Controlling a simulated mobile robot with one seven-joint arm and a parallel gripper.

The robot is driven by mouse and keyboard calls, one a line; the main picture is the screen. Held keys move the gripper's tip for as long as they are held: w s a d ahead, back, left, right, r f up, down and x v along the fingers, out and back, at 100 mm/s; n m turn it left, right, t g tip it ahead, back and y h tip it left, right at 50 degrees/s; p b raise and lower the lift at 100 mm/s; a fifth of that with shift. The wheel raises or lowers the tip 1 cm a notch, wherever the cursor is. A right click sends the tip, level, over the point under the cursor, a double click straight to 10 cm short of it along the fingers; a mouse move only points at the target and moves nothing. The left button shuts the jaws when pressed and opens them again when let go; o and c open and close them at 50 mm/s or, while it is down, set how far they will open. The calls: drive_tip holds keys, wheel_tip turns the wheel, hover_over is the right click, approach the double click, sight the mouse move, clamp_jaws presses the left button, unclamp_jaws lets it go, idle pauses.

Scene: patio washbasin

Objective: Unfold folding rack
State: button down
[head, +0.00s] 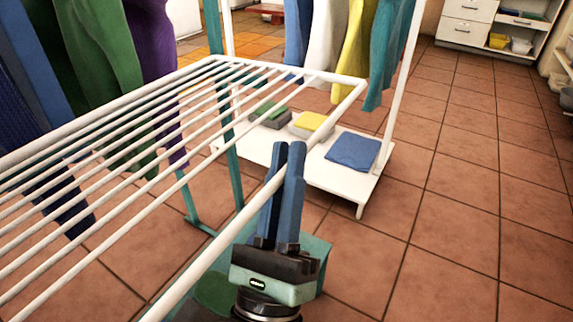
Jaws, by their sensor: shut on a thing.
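The white folding rack (350,92) shows in the head view as a slatted panel of parallel bars. It runs from the lower left to the upper middle and looks roughly level, with teal legs (232,165) under it. My gripper (289,150) is at the rack's near right side rail. Its blue fingers are shut on that rail, short of the far right corner. The rack's left end runs out of the picture.
Clothes (105,55) hang at the upper left. Behind the rack, a white stand (370,195) holds hanging garments and folded cloths (352,151) on its low shelf. White drawers (466,22) and shelves stand at the back right. The tiled floor (460,210) at right is clear.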

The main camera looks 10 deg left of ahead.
drive_tip(key=c, duration=1.2)
unclamp_jaws()
drive_tip(key=shift+s+f, duration=0.15)
drive_tip(key=shift+f, duration=0.05)
drive_tip(key=b+v, duration=0.1)
drive_tip(key=v, duration=1.1)
drive_tip(key=shift+s, duration=0.25)
drive_tip(key=shift+f, duration=0.1)
